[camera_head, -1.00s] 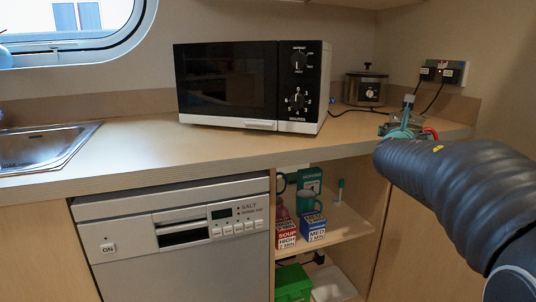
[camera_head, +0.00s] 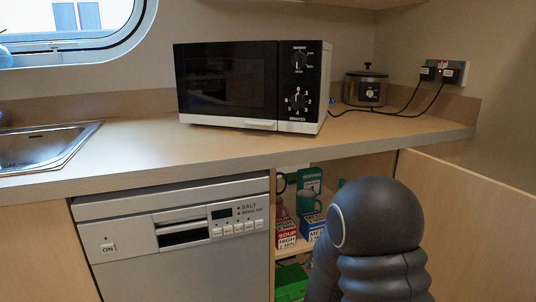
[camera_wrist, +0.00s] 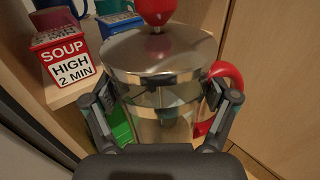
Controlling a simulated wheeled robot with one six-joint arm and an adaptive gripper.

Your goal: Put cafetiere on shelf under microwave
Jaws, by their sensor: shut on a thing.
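The cafetiere (camera_wrist: 160,60) is in the wrist view, with a glass body, a shiny metal lid, a red knob and a red handle at right. My gripper (camera_wrist: 162,95) is shut on the cafetiere, one finger on each side of its body. The cafetiere looks roughly upright, in front of the open cupboard shelf. The microwave (camera_head: 250,85) stands on the worktop. The shelf (camera_head: 292,248) in the open cupboard below it holds boxes and mugs. In the head view my dark arm hides the gripper, the cafetiere and the shelf's right part.
A red soup box (camera_wrist: 65,55) and a blue box (camera_wrist: 118,22) stand on the shelf, left of the cafetiere. A green box (camera_head: 291,283) is lower down. The open cupboard door (camera_head: 470,225) is at right, the dishwasher (camera_head: 175,240) at left.

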